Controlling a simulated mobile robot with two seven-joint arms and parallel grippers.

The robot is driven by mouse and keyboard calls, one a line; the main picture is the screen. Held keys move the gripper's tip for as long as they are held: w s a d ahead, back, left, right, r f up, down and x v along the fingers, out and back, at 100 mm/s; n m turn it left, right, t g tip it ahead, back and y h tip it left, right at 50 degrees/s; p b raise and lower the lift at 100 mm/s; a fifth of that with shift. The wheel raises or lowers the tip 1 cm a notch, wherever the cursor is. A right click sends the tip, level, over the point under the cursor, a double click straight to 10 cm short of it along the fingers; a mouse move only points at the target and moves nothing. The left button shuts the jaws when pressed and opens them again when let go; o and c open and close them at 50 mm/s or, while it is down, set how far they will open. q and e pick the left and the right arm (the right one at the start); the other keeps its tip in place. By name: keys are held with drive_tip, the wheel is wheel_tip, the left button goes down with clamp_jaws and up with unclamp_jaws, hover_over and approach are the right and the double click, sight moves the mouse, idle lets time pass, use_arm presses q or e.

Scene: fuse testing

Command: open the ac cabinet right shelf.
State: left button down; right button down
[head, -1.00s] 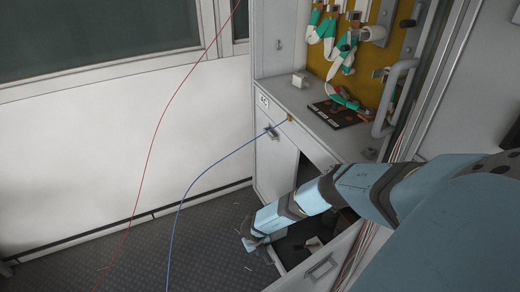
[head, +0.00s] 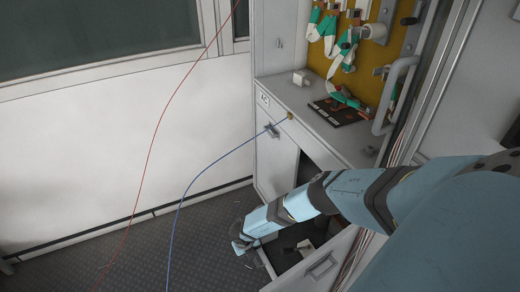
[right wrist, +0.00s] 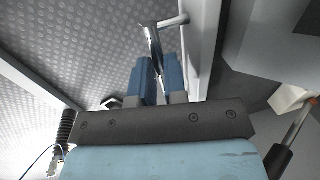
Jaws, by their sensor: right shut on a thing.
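The grey-white cabinet (head: 330,136) stands at the right of the head view. Its left door (head: 273,165) is closed, with a small handle (head: 270,131). To the right of that door is a dark open compartment (head: 284,250), partly hidden by my right arm. My right gripper (head: 243,243) is low beside this opening, above the floor. In the right wrist view the gripper (right wrist: 160,82) is shut on a metal bar handle (right wrist: 153,42), beside a pale panel (right wrist: 203,45). My left gripper is not in view.
Another pale panel with a handle (head: 322,268) stands at the lower right. A blue cable (head: 205,170) and a red cable (head: 163,110) hang across the view. The dark textured floor (head: 120,265) at the left is otherwise clear. A small white box (head: 300,78) sits on the cabinet top.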

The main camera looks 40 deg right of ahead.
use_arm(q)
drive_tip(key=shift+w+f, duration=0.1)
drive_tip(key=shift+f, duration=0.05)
use_arm(e)
drive_tip(key=w+a, duration=0.2)
drive_tip(key=a, duration=0.7)
drive_tip(key=shift+w, duration=0.4)
drive_tip(key=c, duration=1.4)
unclamp_jaws()
drive_tip(key=shift+c, duration=0.2)
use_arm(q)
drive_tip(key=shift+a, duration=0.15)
